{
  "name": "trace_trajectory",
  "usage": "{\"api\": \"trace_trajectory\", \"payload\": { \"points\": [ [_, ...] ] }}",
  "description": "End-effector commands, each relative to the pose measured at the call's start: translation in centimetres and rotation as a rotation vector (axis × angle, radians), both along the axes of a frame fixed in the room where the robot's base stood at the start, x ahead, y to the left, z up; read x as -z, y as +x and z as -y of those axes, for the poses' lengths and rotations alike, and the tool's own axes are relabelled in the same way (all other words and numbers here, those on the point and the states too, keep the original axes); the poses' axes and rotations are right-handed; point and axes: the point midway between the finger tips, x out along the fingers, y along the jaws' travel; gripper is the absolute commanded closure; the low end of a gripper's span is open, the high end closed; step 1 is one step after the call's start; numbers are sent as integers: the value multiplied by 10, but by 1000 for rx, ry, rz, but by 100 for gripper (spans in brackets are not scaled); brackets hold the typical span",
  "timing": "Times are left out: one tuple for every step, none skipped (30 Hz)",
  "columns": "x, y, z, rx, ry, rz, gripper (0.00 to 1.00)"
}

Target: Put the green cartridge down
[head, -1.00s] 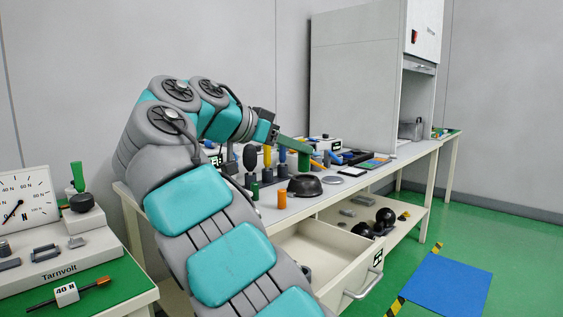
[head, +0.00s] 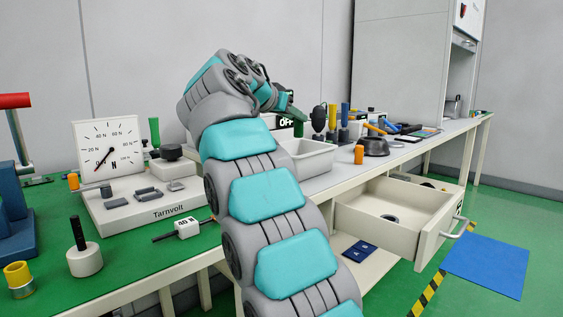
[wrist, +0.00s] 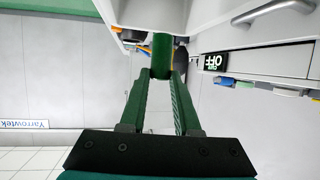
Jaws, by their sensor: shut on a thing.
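The green cartridge (wrist: 162,55) is held upright-looking between the two green fingertips of my gripper (wrist: 162,78) in the wrist view. In the head view the cartridge (head: 298,128) hangs at the tip of my gripper (head: 291,112), in front of the black OFF sign and above the white tray (head: 312,172). It appears clear of the bench. The far side of the cartridge is hidden by my fingers.
Black, blue and yellow handled tools (head: 345,118) stand on the white bench, with an orange cylinder (head: 359,154) and a black bowl (head: 375,146). An open drawer (head: 405,205) juts out below. A gauge unit (head: 107,147) stands on the green-topped table at left.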

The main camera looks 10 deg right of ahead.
Motion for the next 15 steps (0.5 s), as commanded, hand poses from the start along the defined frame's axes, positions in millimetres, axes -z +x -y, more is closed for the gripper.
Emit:
{"api": "trace_trajectory", "payload": {
  "points": [
    [10, -1, 0, 0, -1, -7, 100],
    [13, -1, 0, -1, -1, -6, 100],
    [16, -1, 0, -1, 1, -3, 100],
    [19, -1, 0, -1, -1, -3, 100],
    [23, -1, 0, -1, -1, -3, 100],
    [27, -1, 0, -1, -1, -3, 100],
    [30, -1, 0, -1, -1, -2, 100],
    [34, -1, 0, 0, 1, -2, 100],
    [38, -1, 0, -1, 0, -6, 100],
    [41, -1, 0, -1, 0, -6, 100],
    [43, -1, -1, 0, -1, -6, 100],
    [45, -1, -1, 0, 0, -4, 100],
    [46, -1, -1, 0, 0, -3, 100],
    [47, 0, -1, 0, 0, -1, 100],
    [48, 0, -1, 0, 1, -1, 100]
  ]
}}
